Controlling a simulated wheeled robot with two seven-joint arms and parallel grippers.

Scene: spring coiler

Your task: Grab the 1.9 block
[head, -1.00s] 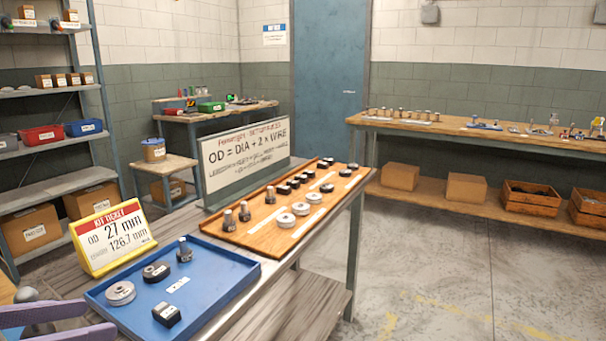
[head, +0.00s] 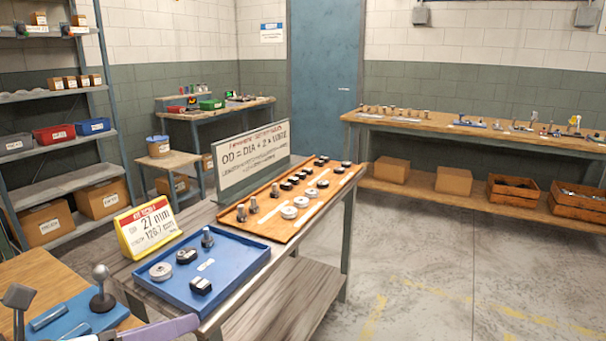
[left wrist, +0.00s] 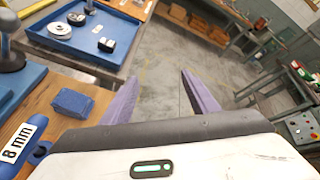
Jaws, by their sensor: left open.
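A blue tray (head: 240,293) on the near table holds a small black block with a white label (head: 201,285), whose writing is too small to read. Beside it in the tray are a silver disc (head: 160,271), a dark round piece (head: 186,256) and an upright peg (head: 207,238). I cannot tell which piece is marked 1.9. My left gripper (head: 165,328) shows as a purple finger at the bottom edge, short of the tray. In the left wrist view its two purple fingers (left wrist: 160,85) are apart and empty, with the black block (left wrist: 106,44) beyond them. My right gripper is out of view.
A wooden board (head: 265,225) with several discs and pegs lies behind the tray. A yellow ticket stand (head: 148,228) reads 27 mm. A wooden bench with a blue fixture (head: 88,315) stands at near left. Open floor (head: 430,290) lies to the right.

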